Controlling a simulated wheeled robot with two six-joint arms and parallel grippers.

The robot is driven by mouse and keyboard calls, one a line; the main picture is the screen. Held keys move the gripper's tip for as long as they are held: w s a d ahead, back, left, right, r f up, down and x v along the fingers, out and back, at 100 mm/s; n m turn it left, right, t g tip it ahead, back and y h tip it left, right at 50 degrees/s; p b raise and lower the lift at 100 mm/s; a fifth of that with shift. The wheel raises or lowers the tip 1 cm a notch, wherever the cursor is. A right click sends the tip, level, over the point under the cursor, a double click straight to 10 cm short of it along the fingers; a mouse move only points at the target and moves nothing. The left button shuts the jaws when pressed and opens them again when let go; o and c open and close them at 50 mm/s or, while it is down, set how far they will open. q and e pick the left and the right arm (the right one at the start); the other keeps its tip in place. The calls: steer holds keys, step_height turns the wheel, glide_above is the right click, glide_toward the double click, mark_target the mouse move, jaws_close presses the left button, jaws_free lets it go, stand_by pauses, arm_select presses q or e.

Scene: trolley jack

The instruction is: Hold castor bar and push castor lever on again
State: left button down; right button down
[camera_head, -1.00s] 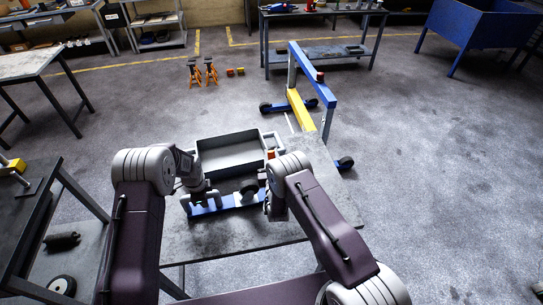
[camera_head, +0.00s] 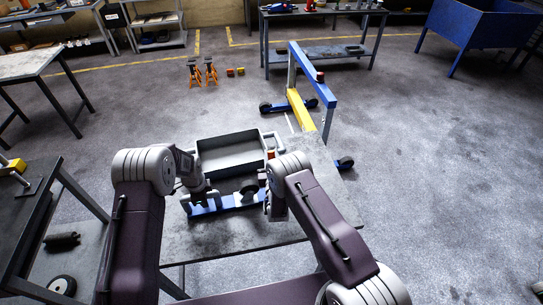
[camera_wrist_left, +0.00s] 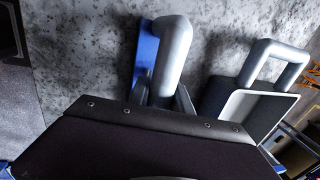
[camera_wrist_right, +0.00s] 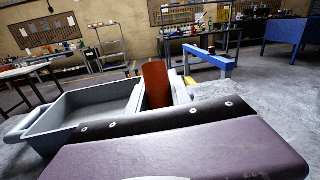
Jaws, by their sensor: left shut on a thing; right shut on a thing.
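The castor bar (camera_head: 228,203) is a blue bar lying on the near work table, with a black castor wheel (camera_head: 249,188) on it and a grey handle at its left end. My left gripper (camera_head: 203,197) is shut on this grey handle, which shows in the left wrist view (camera_wrist_left: 172,55) with the blue bar beside it. The castor lever (camera_wrist_right: 156,84) is a red-brown flat piece standing up in the right wrist view. My right gripper (camera_wrist_right: 157,103) is shut on it, its fingers on both sides. In the head view, my right wrist hides most of the lever.
A grey tray with handles (camera_head: 232,154) stands just behind the bar on the table (camera_head: 235,234). A blue and yellow hoist frame (camera_head: 300,108) stands on the floor behind. Orange jack stands (camera_head: 203,72) are farther back. The table's front right is bare.

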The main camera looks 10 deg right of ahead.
steer(key=shift+s, duration=0.1)
steer(key=s+t, duration=0.1)
steer(key=s+r+t, duration=0.1)
steer(key=s+t, duration=0.1)
steer(key=s+r+m+t+h, duration=0.1)
steer(key=shift+s+r+t, duration=0.15)
steer(key=shift+r+t, duration=0.05)
steer(key=shift+t, duration=0.1)
steer(key=c, duration=1.2)
jaws_free()
steer(key=shift+o, duration=0.2)
steer(key=shift+d, duration=0.1)
step_height(320, 180, up, 10)
